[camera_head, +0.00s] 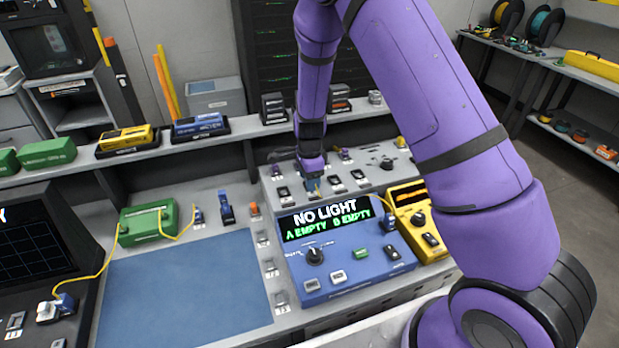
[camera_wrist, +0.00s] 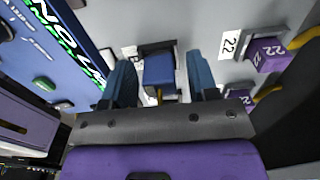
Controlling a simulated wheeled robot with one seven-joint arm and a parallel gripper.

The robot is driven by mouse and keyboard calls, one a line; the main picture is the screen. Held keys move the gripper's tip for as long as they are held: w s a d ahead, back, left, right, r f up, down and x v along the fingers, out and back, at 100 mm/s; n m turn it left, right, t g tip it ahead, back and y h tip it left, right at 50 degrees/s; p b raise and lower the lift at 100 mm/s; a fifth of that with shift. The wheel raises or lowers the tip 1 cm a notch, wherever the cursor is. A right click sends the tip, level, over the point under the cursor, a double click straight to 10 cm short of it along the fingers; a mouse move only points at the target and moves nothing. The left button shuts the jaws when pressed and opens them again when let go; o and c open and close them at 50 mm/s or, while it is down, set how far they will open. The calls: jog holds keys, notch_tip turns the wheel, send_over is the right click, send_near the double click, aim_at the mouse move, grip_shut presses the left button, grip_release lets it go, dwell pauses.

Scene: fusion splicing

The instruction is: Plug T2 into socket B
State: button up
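My gripper (camera_head: 312,186) is low over the back grey shelf, just behind the blue meter (camera_head: 340,285). In the wrist view my gripper (camera_wrist: 162,88) has its two blue fingers apart, one on each side of a blue plug (camera_wrist: 158,70) with a short yellow lead. Gaps show between the plug and both fingers. The plug sits at a dark holder on the grey surface; no label on it is readable, so I cannot tell whether it is T2. The meter's screen reads "NO LIGHT", "A EMPTY", "B EMPTY". I cannot tell which of its ports is socket B.
A purple plug (camera_wrist: 268,53) beside a label like "22" stands close right of my fingers in the wrist view. A yellow device (camera_head: 418,218) is right of the meter. A green box (camera_head: 147,222) with yellow cables stands left, behind a clear blue mat (camera_head: 185,290).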

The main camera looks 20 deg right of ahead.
jog(key=shift+r, duration=0.15)
notch_tip(320, 180, up, 10)
jog(key=shift+f, duration=0.1)
jog(key=shift+r, duration=0.35)
dwell(0.4)
